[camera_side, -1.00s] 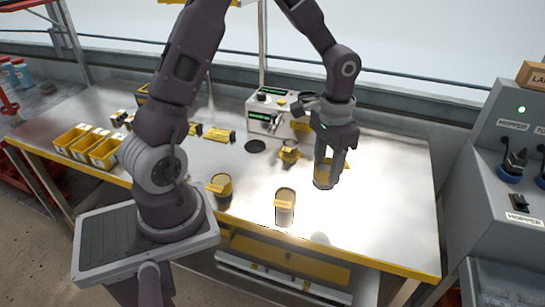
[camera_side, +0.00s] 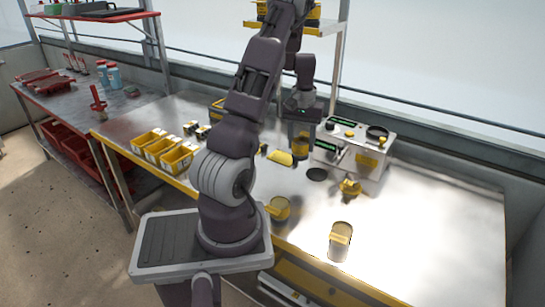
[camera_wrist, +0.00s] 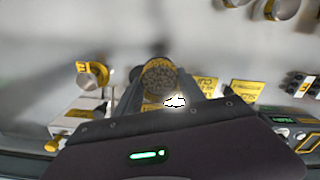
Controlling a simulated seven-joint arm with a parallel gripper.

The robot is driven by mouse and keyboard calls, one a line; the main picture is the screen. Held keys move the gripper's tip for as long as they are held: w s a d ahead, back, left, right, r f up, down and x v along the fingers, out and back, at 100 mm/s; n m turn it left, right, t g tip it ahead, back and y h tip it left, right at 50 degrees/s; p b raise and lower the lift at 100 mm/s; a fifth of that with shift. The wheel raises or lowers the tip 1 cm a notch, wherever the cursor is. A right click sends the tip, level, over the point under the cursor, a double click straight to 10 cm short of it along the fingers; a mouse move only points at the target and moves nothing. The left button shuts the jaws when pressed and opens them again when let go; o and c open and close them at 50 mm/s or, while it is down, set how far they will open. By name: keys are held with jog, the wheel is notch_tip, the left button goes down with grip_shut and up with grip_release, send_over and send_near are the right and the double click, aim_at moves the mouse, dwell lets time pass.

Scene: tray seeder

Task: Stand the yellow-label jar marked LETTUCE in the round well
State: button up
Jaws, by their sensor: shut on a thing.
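My gripper (camera_side: 301,146) is shut on a jar (camera_side: 299,131) with a yellow band and holds it above the bench behind the middle. In the wrist view the jar (camera_wrist: 160,78), open-topped and filled with grainy contents, sits between the two fingers. Its lettering is too small to read. The round well, seen as a dark disc (camera_side: 317,174), lies on the bench in front of the grey seeder box, just right of and below the held jar in the side view. The jar and well appear apart.
Two more jars stand near the front edge, one left (camera_side: 279,209) and one right (camera_side: 340,241). Yellow bins (camera_side: 160,149) are at left. The right bench is clear.

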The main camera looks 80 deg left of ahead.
notch_tip(320, 180, down, 9)
jog(key=shift+r, duration=0.1)
jog(key=o, duration=1.5)
jog(key=shift+c, duration=0.2)
